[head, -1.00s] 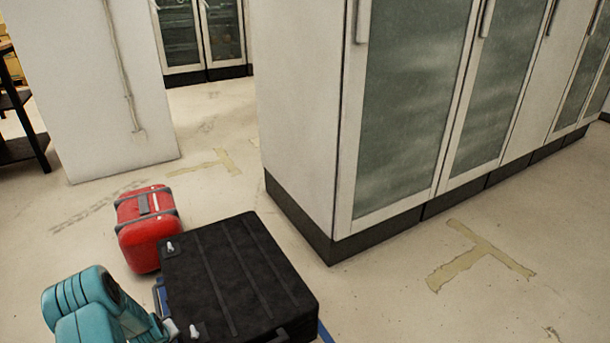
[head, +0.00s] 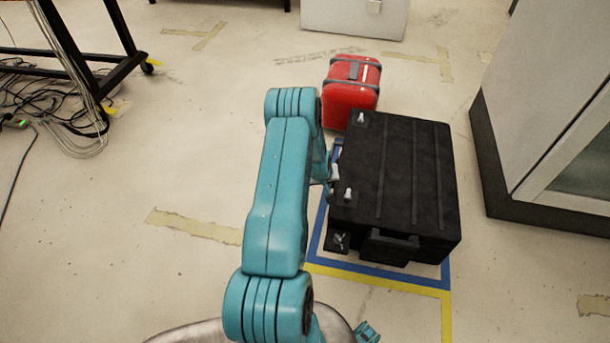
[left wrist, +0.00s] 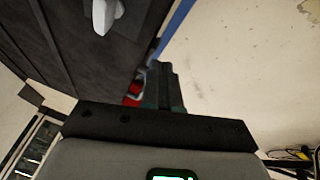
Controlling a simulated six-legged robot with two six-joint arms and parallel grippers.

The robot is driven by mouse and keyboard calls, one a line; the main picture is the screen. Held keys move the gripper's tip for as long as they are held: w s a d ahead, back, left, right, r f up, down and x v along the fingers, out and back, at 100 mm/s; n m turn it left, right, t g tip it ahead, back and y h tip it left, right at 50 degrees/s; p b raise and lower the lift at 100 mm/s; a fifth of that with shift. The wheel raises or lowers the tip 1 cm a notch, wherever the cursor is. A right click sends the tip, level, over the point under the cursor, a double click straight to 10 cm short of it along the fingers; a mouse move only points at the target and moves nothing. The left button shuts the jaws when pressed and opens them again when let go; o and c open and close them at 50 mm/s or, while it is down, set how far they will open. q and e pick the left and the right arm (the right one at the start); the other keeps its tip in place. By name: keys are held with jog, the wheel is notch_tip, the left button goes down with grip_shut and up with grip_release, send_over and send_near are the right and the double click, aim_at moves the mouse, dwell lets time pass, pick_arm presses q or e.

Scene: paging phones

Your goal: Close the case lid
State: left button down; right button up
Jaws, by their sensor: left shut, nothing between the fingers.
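The black case (head: 432,225) stands on the floor right of my left arm in the head view. Its ribbed lid (head: 395,165) lies across the top; I cannot tell whether it is fully seated. Pale latches (head: 347,194) sit along the lid's left edge. My left gripper (head: 335,173) is at the case's left side, partly hidden by my arm. In the left wrist view its dark fingers (left wrist: 163,88) are together and empty, close to the ribbed dark surface of the case (left wrist: 85,75); contact is unclear.
A red case (head: 350,100) stands behind the black case. Blue and yellow tape (head: 380,278) marks the floor around it. A white cabinet (head: 560,120) stands at the right. Cables (head: 55,120) and a black wheeled frame are at the left. The left floor is mostly clear.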

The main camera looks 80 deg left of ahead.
pick_arm(q)
jog(key=s+r+p, duration=0.2)
jog(key=s+p, duration=0.1)
jog(key=s, duration=0.5)
jog(key=shift+s+a+r+p, duration=0.2)
jog(key=shift+s+r+p, duration=0.1)
jog(key=shift+p, duration=0.1)
